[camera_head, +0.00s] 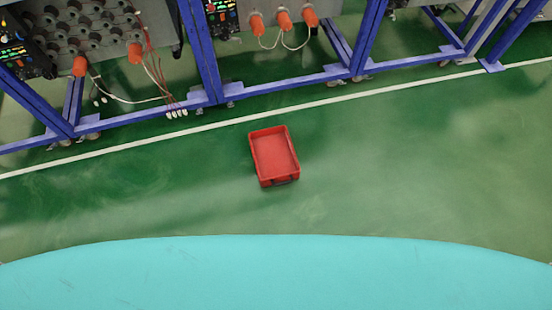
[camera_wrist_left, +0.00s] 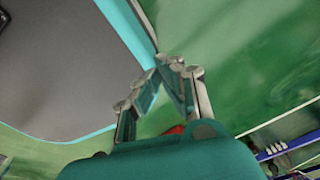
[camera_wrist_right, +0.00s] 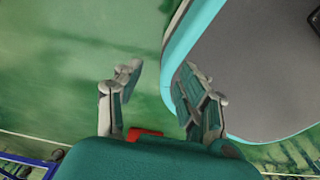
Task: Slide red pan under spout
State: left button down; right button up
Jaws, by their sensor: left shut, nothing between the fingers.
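The red pan (camera_head: 274,155) is a shallow rectangular tray lying on the green floor, in the middle of the head view, in front of the white line. A small red part of it shows behind the left gripper (camera_wrist_left: 172,66) in the left wrist view (camera_wrist_left: 175,130), and behind the right gripper (camera_wrist_right: 162,78) in the right wrist view (camera_wrist_right: 146,133). My left gripper is shut and empty. My right gripper is open and empty. Neither gripper shows in the head view. Orange nozzles (camera_head: 135,53) hang from the rigs at the back; I cannot tell which is the spout.
Blue-framed rigs (camera_head: 205,60) stand along the back, with low blue beams, feet and hanging cables (camera_head: 155,80). A white floor line (camera_head: 225,123) runs in front of them. The green floor around the pan is clear.

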aim_at(276, 161)
jog(key=i+j+z, duration=0.15)
jog(key=z, duration=0.35)
jog(key=j+z, duration=0.3)
jog(key=z, duration=0.2)
jog(key=i+j+z, duration=0.1)
jog(key=j+z, duration=0.15)
jog(key=z, duration=0.25)
